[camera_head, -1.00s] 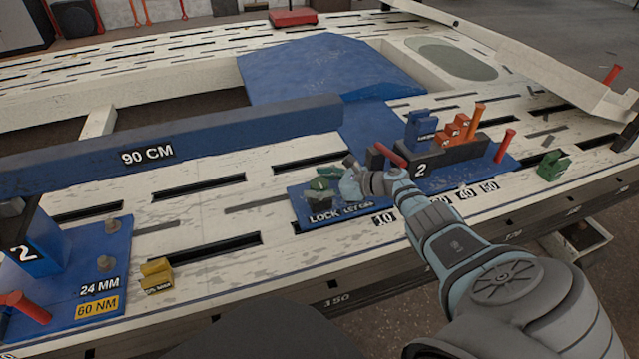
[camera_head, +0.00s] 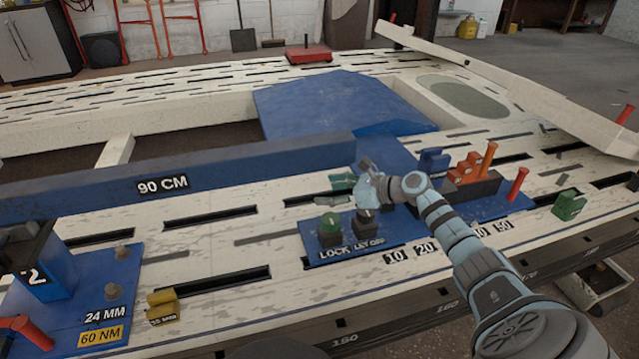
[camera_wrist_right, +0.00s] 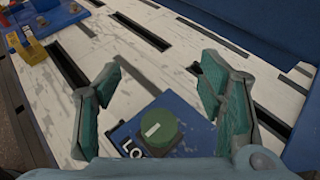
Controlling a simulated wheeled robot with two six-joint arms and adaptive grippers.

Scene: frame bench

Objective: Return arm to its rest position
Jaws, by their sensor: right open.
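My right gripper (camera_head: 354,183) is open and empty. In the head view it hovers above the back of the blue control panel (camera_head: 312,247). In the right wrist view its two green-padded fingers (camera_wrist_right: 160,100) stand wide apart, with nothing between the pads. The green knob (camera_wrist_right: 158,128) labelled LOCK shows below and between them. In the head view the green knob (camera_head: 330,224) is at the panel's left, beside a dark knob (camera_head: 366,222) labelled LET OFF, partly covered by my gripper. My left gripper is not in view.
A blue beam (camera_head: 250,160) marked 90 CM lies behind my gripper. Orange blocks (camera_head: 466,168) and red (camera_head: 517,184) and orange pegs (camera_head: 488,158) stand right of my arm. A yellow block (camera_head: 162,305) sits at left. The slotted white bench between is mostly clear.

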